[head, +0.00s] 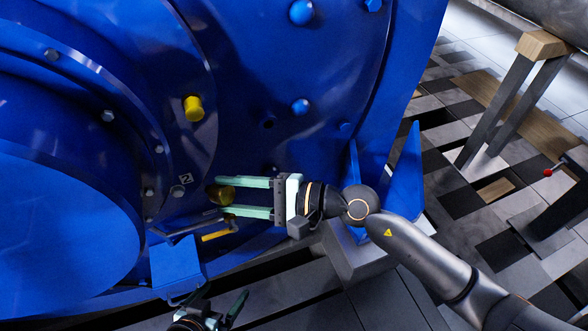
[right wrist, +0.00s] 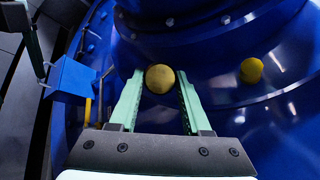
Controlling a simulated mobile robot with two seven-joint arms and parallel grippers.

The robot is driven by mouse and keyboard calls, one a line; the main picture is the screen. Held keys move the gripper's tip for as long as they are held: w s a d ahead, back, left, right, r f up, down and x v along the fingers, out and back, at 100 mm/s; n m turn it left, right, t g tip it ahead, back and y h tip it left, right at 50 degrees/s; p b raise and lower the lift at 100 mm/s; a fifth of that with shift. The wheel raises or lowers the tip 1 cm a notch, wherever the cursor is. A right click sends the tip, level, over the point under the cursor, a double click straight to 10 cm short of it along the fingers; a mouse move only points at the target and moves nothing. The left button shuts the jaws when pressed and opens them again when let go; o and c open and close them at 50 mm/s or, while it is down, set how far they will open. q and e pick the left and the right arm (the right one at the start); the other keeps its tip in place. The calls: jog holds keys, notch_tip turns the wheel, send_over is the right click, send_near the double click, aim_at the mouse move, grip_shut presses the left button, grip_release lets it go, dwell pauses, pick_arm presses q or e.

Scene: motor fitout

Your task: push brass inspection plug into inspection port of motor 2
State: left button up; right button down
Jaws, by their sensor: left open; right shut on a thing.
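The blue motor (head: 255,60) marked with a "2" label (head: 186,178) fills the left and middle of the head view. My right gripper (head: 221,197) is shut on the brass inspection plug (head: 220,194), which sits between its fingertips close to the motor's lower flange. In the right wrist view the plug's round end (right wrist: 160,78) shows between the pale green fingers. The inspection port is not clearly visible; I cannot tell whether the plug is touching or inside it. My left gripper (head: 222,294) is open and empty, low in the head view below the motor.
Another yellow plug (head: 193,108) protrudes from the motor above; it also shows in the right wrist view (right wrist: 251,70). A metal-legged stand (head: 500,105) is at the right, over tiled floor.

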jog(key=w+d+m+t+h, duration=0.1)
jog(key=w+d+m+t, duration=0.1)
jog(key=d+t, duration=0.3)
jog(key=w+d+r+m+t+h, duration=0.1)
jog(key=w+d+m+t+h, duration=0.1)
jog(key=d+m+t, duration=0.2)
jog(key=d+t, duration=0.1)
jog(key=t, duration=0.2)
jog(key=shift+d+r+h+b, duration=0.15)
jog(key=shift+d+h+b, duration=0.15)
jog(key=shift+d+b, duration=0.1)
jog(key=shift+s, duration=0.1)
jog(key=shift+w+a, duration=0.3)
jog(key=shift+w, duration=0.6)
jog(key=shift+w+a, duration=0.25)
jog(key=shift+w, duration=0.6)
jog(key=shift+w+a, duration=0.3)
jog(key=shift+w, duration=0.6)
jog(key=shift+w, duration=0.15)
